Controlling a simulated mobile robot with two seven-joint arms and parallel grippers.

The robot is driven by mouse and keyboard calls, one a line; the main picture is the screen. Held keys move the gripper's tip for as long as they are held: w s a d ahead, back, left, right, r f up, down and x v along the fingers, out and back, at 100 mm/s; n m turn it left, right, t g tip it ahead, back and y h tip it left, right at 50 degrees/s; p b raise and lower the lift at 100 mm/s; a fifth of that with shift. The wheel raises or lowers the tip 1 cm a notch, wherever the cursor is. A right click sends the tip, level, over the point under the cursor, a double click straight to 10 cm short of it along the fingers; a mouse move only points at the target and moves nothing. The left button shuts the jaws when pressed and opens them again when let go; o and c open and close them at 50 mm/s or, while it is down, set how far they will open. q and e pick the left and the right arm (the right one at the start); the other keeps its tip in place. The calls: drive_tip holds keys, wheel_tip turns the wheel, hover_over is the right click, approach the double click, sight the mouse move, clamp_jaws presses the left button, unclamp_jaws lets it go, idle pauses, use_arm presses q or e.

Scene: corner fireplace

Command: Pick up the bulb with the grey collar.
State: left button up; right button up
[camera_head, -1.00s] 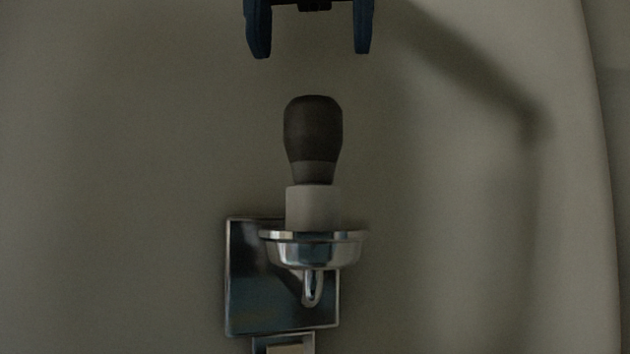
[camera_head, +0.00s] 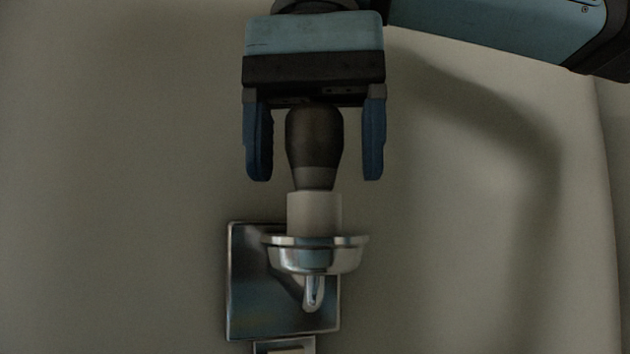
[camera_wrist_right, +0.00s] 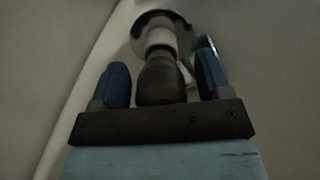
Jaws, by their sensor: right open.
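The dark bulb with the grey collar (camera_head: 315,140) stands upright in a pale socket sleeve (camera_head: 314,213) on the wall lamp. My right gripper (camera_head: 315,178) points down over it from above. Its two blue fingers are open, one on each side of the bulb, with a visible gap on both sides. The bulb's top is close under the gripper's palm. In the right wrist view the bulb (camera_wrist_right: 161,80) also shows between the spread fingers, with the sleeve beyond it. My left gripper is not in view.
The sleeve sits in a shiny metal cup (camera_head: 316,256) in front of a square metal backplate (camera_head: 270,290) on the wall. The plain wall (camera_head: 120,180) is clear to the left. My right arm comes in from the upper right.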

drive_tip(key=c, duration=0.9)
drive_tip(key=shift+r, duration=0.1)
